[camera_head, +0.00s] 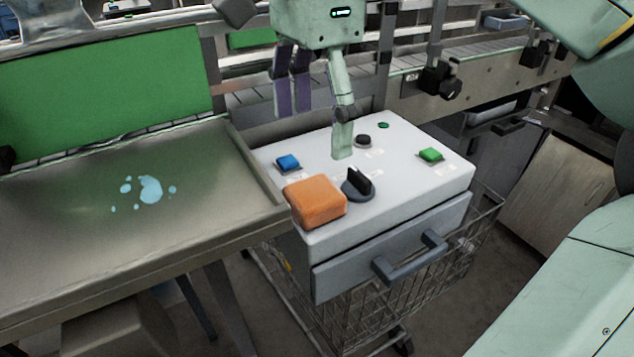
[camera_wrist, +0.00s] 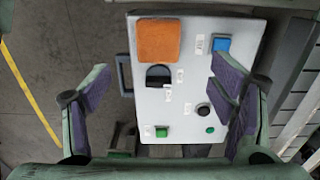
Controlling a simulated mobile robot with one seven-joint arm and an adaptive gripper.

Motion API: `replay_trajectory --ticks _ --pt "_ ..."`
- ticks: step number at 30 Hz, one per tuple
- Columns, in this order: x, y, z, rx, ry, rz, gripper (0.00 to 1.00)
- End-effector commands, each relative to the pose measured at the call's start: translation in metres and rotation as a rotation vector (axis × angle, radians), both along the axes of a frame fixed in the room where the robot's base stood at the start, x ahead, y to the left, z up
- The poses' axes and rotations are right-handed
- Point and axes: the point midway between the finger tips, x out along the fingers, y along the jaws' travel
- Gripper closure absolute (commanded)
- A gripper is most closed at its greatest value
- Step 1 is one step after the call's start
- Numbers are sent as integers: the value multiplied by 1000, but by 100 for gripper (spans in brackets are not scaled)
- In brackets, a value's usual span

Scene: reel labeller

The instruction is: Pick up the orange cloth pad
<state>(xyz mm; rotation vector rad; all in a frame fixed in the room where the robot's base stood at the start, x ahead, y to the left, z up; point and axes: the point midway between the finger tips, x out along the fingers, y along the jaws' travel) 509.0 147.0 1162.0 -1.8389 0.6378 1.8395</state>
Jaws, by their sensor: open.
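The orange cloth pad (camera_head: 315,201) lies on the near left corner of a white control box's top (camera_head: 400,190). In the wrist view the orange pad (camera_wrist: 159,40) is at the upper middle, next to a black knob. My gripper (camera_head: 315,110) is above the far part of the box, apart from the pad. Its fingers are spread open and empty. Nothing hides the pad.
A black rotary knob (camera_head: 359,184) stands right beside the pad. A blue button (camera_head: 288,162), a green button (camera_head: 431,154) and a dark round button (camera_head: 363,140) are on the box. A metal tray (camera_head: 70,215) with pale blue spill (camera_head: 150,189) adjoins at left. A drawer handle (camera_head: 410,257) sticks out in front.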

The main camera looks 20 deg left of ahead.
Motion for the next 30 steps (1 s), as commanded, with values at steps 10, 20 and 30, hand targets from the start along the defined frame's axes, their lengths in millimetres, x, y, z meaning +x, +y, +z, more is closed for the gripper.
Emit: replay_trajectory --ticks 10,20,30 --pt "0 0 -45 2 2 3 22" --pt "-2 -1 -83 1 1 2 22" --pt "-2 0 -106 2 0 2 22"
